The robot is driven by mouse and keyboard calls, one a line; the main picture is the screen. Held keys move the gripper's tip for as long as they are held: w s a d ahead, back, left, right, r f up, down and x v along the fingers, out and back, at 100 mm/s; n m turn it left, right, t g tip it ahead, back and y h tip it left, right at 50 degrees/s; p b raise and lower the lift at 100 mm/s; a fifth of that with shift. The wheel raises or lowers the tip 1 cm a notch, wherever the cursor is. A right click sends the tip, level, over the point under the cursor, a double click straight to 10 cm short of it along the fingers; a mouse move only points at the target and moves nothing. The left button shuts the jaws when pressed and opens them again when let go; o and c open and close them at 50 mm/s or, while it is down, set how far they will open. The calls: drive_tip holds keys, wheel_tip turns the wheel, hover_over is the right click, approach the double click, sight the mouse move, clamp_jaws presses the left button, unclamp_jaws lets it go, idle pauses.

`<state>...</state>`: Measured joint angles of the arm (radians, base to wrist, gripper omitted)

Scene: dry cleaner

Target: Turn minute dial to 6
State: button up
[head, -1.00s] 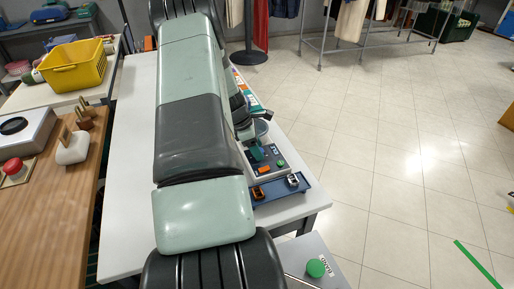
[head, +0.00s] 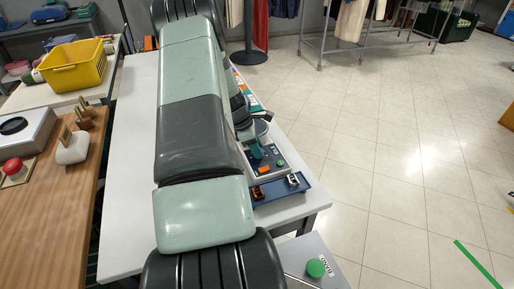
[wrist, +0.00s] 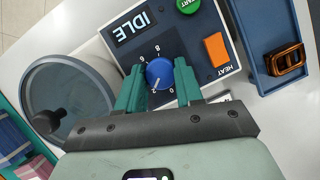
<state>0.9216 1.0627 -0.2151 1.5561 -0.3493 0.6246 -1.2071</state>
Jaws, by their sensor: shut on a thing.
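The blue dial (wrist: 160,73) sits on the dark face of a control panel (wrist: 187,62), with white numbers around it; 8, 6, 2 and 0 are readable. Its pale pointer line points toward the 2 side. My gripper (wrist: 160,82) has a teal finger on each side of the dial and is shut on it. No caption naming the dial is visible; part of the face is hidden by the fingers. In the head view the panel (head: 268,170) is at the table's right side, with my gripper (head: 257,152) over it, partly covered by my arm.
The panel has an IDLE display (wrist: 135,27), a green START button (wrist: 188,5) and an orange HEAT switch (wrist: 216,50). A round lidded container (wrist: 68,100) stands close on the left in the wrist view. A blue tray (wrist: 281,45) holding an orange-and-black item lies right.

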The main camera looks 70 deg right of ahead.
drive_tip(key=m+y, duration=0.2)
drive_tip(key=m, duration=0.3)
drive_tip(key=shift+d, duration=0.15)
drive_tip(key=m+y, duration=0.2)
drive_tip(key=m, duration=0.3)
drive_tip(key=shift+d, duration=0.1)
drive_tip(key=m+t+y, duration=0.1)
drive_tip(key=m, duration=0.3)
drive_tip(key=shift+s+d, duration=0.1)
drive_tip(key=m+t, duration=0.1)
drive_tip(key=m, duration=0.1)
drive_tip(key=m+t+y, duration=0.1)
drive_tip(key=m, duration=0.2)
drive_tip(key=shift+s, duration=0.1)
drive_tip(key=shift+m, duration=0.3)
drive_tip(key=o, duration=1)
drive_tip(key=shift+o, duration=0.2)
drive_tip(key=shift+d+r, duration=0.1)
